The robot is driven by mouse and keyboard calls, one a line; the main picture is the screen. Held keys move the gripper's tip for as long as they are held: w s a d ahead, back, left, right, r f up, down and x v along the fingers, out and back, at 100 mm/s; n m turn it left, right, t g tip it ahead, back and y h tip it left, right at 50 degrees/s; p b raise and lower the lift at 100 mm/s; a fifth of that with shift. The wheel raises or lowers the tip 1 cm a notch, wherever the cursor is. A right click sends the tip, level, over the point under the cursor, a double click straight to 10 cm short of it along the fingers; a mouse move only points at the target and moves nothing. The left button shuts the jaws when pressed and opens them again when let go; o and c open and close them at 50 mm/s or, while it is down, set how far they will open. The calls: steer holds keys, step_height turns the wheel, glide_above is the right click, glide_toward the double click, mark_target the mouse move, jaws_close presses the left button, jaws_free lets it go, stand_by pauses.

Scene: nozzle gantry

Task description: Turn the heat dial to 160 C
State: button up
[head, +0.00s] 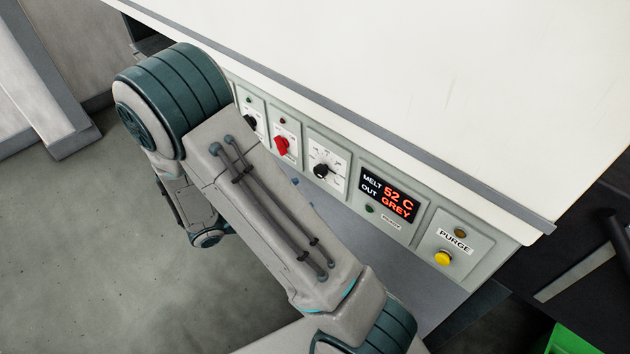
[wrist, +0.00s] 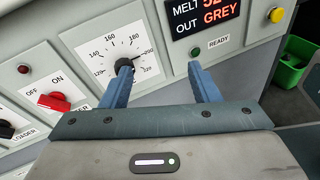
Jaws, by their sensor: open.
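The heat dial (head: 321,170) is a black round knob on a white square plate in the head view. In the wrist view the dial plate (wrist: 96,49) shows a scale from 120 to 220, and the knob is partly hidden behind my left finger. The left fingertip overlaps the knob and the right one lies right of the dial, below the display. I cannot tell whether the left finger touches the knob.
The display (head: 388,194) reads MELT 52 C, OUT GREY. A red OFF/ON switch (head: 282,146) is left of the dial, with a black loader switch (head: 250,122) farther left. A yellow PURGE button (head: 443,258) is at the right. A green bin (wrist: 292,66) stands beyond it.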

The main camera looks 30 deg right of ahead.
mark_target(318, 174)
steer(key=w+a+f+n+t+h+b, duration=0.1)
steer(key=w+a+f+n+t, duration=0.25)
steer(key=f+n+t, duration=0.2)
steer(key=shift+g, duration=0.25)
steer(key=x, duration=1.4)
steer(key=shift+s+d+f, duration=0.1)
steer(key=shift+d, duration=0.1)
steer(key=c, duration=1)
steer(key=shift+a, duration=0.15)
